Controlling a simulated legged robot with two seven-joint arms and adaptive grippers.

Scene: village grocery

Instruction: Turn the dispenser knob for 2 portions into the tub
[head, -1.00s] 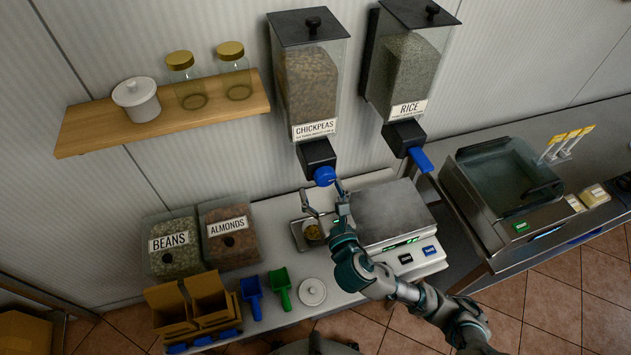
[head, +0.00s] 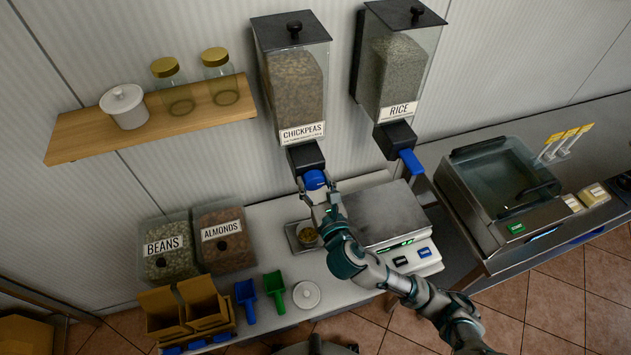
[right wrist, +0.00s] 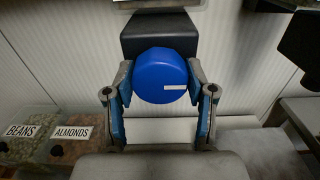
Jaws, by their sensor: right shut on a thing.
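The chickpeas dispenser (head: 294,88) hangs on the wall, with a black outlet block (head: 305,157) and a round blue knob (head: 314,180) at its bottom. In the right wrist view the blue knob (right wrist: 162,76) fills the space between the fingers, and a small white mark on it lies level. My right gripper (head: 318,192) is shut on the knob, one finger on each side. Below the outlet stands a small metal tub (head: 293,240) with some chickpeas (head: 308,235) in it; my gripper hides part of it. My left gripper is not in view.
A rice dispenser (head: 398,78) with a blue lever hangs to the right. A scale (head: 378,212) stands right of the tub. Bins of beans (head: 168,262) and almonds (head: 222,250) stand left, with blue and green scoops (head: 273,285) in front.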

